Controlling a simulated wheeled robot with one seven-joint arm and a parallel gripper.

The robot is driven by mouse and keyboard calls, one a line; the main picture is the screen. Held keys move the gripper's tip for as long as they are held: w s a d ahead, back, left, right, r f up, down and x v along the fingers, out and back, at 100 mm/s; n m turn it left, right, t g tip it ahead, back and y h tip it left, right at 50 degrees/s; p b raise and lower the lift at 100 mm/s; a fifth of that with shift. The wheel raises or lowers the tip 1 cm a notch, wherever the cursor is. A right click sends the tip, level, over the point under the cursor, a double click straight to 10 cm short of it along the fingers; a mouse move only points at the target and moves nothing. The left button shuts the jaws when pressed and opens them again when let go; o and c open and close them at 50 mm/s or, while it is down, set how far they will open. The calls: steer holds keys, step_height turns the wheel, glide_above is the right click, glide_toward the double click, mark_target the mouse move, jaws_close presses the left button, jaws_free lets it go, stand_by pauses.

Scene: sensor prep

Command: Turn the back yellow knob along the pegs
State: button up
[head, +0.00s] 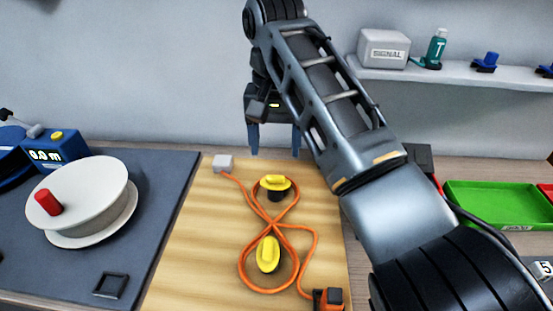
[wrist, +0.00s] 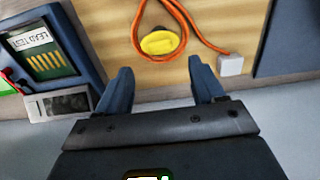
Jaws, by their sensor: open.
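The back yellow knob (head: 275,182) sits on a dark peg on the wooden board (head: 190,250). Its raised grip bar runs roughly left to right in the head view. In the wrist view the yellow knob (wrist: 160,43) lies beyond my fingertips, between them and a little above. The front yellow knob (head: 268,255) has its bar nearly upright in the picture. An orange cable (head: 300,233) loops around both pegs and crosses between them. My gripper (head: 274,140) is open and empty, pointing down above and behind the back knob; its fingers also show in the wrist view (wrist: 160,82).
A pale block (head: 223,162) and an orange-black connector (head: 328,298) are at the cable's ends. A white reel (head: 85,200) with a red handle stands on the left mat. A green tray (head: 495,204) is at right. A shelf (head: 450,78) hangs on the back wall.

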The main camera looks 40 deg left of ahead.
mark_target(275, 177)
step_height(275, 177, down, 7)
steer(key=shift+f+p, duration=0.15)
steer(key=shift+p, duration=0.15)
steer(key=shift+s, duration=0.1)
steer(key=shift+c, duration=0.5)
steer(key=c, duration=1)
steer(key=shift+o, duration=0.2)
